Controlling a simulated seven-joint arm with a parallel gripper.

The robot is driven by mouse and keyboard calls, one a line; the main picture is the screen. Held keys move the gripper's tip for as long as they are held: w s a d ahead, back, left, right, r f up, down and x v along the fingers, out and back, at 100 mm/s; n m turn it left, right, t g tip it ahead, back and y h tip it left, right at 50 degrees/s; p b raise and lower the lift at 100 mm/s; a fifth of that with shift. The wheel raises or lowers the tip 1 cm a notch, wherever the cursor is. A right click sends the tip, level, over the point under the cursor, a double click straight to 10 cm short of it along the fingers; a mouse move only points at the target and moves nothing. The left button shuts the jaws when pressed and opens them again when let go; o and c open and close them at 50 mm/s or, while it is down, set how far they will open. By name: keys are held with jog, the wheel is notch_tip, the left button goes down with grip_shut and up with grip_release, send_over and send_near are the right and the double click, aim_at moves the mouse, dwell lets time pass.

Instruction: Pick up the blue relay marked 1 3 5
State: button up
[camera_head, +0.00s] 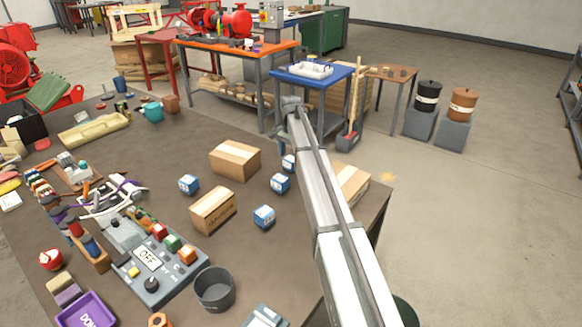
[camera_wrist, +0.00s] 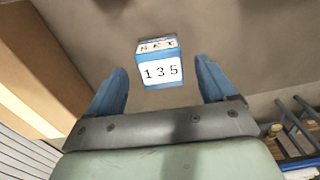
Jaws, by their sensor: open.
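The blue relay marked 1 3 5 (camera_wrist: 161,71) shows in the wrist view, with a white label facing me and small markings on its top. It stands on the brown table, ahead of and between the fingers of my gripper (camera_wrist: 161,64). My gripper is open, and a gap shows on each side of the relay. In the head view, several blue-and-white relays stand on the table, such as one in front (camera_head: 263,217), one behind it (camera_head: 280,184) and one at left (camera_head: 188,185). Their marks are too small to read. My gripper is not visible there.
Cardboard boxes (camera_head: 235,160) (camera_head: 213,209) stand among the relays, and another (camera_head: 352,184) is partly behind my arm. A cardboard side (camera_wrist: 45,65) is close at left in the wrist view. A control box (camera_head: 148,258) and dark cup (camera_head: 214,288) stand nearer.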

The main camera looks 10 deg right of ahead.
aim_at(291, 159)
notch_tip(291, 159, down, 4)
jog(key=shift+f, duration=0.15)
jog(key=c, duration=1.1)
jog(key=shift+c, duration=0.2)
